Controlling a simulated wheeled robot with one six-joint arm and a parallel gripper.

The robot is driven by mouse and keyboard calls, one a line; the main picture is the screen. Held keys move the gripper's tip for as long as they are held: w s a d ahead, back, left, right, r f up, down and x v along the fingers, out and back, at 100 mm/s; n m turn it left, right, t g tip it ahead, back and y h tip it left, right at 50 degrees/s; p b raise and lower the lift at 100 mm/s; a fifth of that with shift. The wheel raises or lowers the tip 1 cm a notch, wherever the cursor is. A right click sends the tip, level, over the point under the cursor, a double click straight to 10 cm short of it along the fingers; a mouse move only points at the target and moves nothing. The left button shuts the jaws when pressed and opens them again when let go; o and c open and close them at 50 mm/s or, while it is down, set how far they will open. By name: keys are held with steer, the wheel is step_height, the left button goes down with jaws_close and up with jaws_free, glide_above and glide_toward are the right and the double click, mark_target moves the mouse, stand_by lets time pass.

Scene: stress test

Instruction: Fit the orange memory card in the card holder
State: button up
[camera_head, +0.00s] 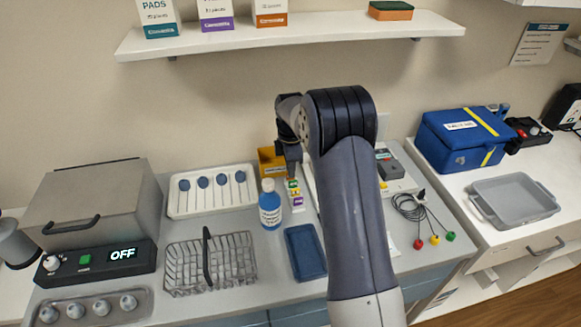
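A narrow white strip (298,209) stands near the middle of the counter, with small green, yellow-orange and purple pieces along it. It may be the card holder, but it is too small to be sure. I cannot make out the orange memory card for certain. My gripper (292,175) points down just above the far end of this strip, in front of a yellow bin (266,157). Its fingertips are small and dark, so I cannot tell whether they are open or hold anything. My arm hides part of the counter to the right.
A blue-labelled bottle (270,207) stands close to the left of the strip. A dark blue tray (305,252) lies in front. A wire basket (211,263) and a white tray (212,191) are at left. Cables (409,207) lie at right. A shelf (335,33) hangs above.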

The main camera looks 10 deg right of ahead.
steer(key=shift+r+p, duration=1)
steer(key=shift+r, duration=0.5)
steer(key=o, duration=0.5)
steer(key=shift+o, duration=0.2)
steer(key=shift+r+p, duration=1.1)
steer(key=shift+r, duration=0.45)
